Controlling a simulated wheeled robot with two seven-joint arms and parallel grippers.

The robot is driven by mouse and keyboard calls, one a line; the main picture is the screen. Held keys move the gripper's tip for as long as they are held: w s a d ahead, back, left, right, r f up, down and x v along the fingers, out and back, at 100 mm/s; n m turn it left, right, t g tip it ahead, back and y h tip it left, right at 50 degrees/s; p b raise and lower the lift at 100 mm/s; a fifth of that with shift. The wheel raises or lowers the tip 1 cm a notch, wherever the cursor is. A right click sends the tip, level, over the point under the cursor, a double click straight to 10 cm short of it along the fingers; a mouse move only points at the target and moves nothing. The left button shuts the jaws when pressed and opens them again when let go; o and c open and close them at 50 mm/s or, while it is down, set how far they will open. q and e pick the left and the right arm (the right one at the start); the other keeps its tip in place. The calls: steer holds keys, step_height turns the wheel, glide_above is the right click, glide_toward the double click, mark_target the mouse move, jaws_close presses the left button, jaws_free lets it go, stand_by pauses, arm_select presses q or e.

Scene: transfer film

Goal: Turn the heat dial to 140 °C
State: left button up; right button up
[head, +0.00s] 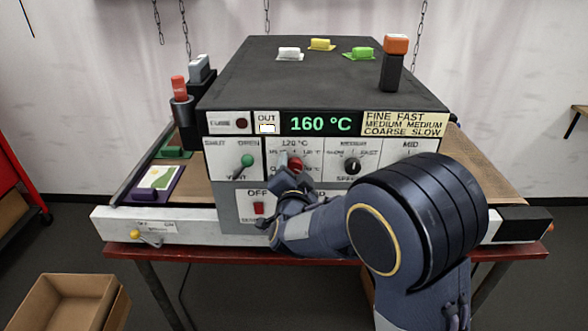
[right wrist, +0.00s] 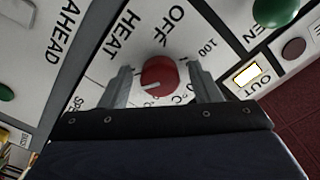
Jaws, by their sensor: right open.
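The red heat dial (head: 295,164) is on the front panel of the grey machine, partly hidden by my right gripper (head: 290,178). The right wrist view shows the dial (right wrist: 158,77) between the two fingers of my right gripper (right wrist: 160,70). The fingers are open, one on each side, with a gap to the dial visible on both sides. The dial's white pointer mark points to the lower left in that view, away from the OFF label. The green display (head: 320,124) reads 160 °C. My left gripper is not in view.
The green vent knob (head: 247,160) is left of the dial and the black speed knob (head: 352,166) is right of it. A red switch (head: 259,208) sits below. The OUT lamp (head: 267,128) is lit white. A cardboard box (head: 65,300) stands at lower left.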

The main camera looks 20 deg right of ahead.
steer(key=shift+c, duration=0.4)
steer(key=c, duration=0.9)
steer(key=shift+n, duration=0.3)
steer(key=n+p, duration=0.1)
steer(key=n, duration=0.4)
steer(key=n+p, duration=0.2)
steer(key=n, duration=0.4)
steer(key=o, duration=1)
